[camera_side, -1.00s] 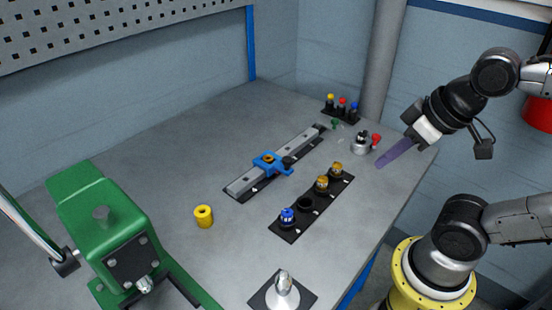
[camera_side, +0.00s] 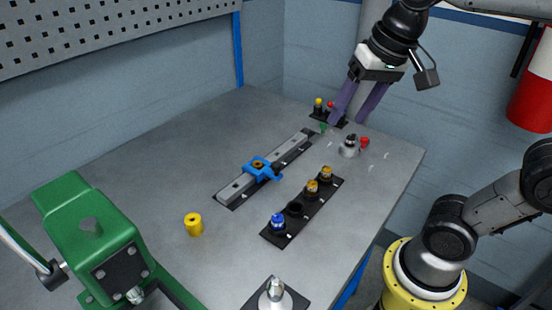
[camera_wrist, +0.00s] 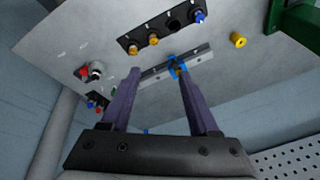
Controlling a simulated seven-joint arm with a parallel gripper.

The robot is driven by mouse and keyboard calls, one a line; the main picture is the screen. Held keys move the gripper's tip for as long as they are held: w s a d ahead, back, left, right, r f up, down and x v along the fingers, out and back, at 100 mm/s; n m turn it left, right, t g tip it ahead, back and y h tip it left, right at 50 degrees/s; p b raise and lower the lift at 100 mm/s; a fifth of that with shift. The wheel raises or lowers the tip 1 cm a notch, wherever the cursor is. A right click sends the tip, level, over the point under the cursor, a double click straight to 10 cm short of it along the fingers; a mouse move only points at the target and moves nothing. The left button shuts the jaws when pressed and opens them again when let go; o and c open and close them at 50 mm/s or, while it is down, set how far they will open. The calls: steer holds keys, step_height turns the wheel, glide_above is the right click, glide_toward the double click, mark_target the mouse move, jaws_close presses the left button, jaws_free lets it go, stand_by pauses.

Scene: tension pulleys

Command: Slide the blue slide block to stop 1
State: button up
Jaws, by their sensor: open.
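The blue slide block (camera_side: 263,168) sits on a grey rail (camera_side: 292,148) that runs diagonally across the table on a black base. It is a little toward the near-left part of the rail, with a dark knob on its right side. In the wrist view the blue block (camera_wrist: 177,66) shows between the fingers, nearer the right one, and part of the rail (camera_wrist: 158,76) is behind the left finger. My gripper (camera_side: 347,122) is open and empty, above the table's far end, away from the block. The stop labels are too small to read.
A black holder (camera_side: 288,228) with a blue-topped and two amber pulleys lies right of the rail. A yellow cylinder (camera_side: 194,224) stands to the left. A silver fixture with a red knob (camera_side: 364,142) is at the far right. A green machine (camera_side: 90,235) fills the near left.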

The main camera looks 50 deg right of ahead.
steer(key=w+m+g, duration=0.2)
steer(key=w+m, duration=0.1)
steer(key=w, duration=0.6)
steer(key=g, duration=0.2)
glide_above(276, 164)
step_height(276, 164, down, 5)
step_height(276, 164, down, 13)
steer(key=shift+f, duration=0.1)
jaws_close()
stand_by(0.8)
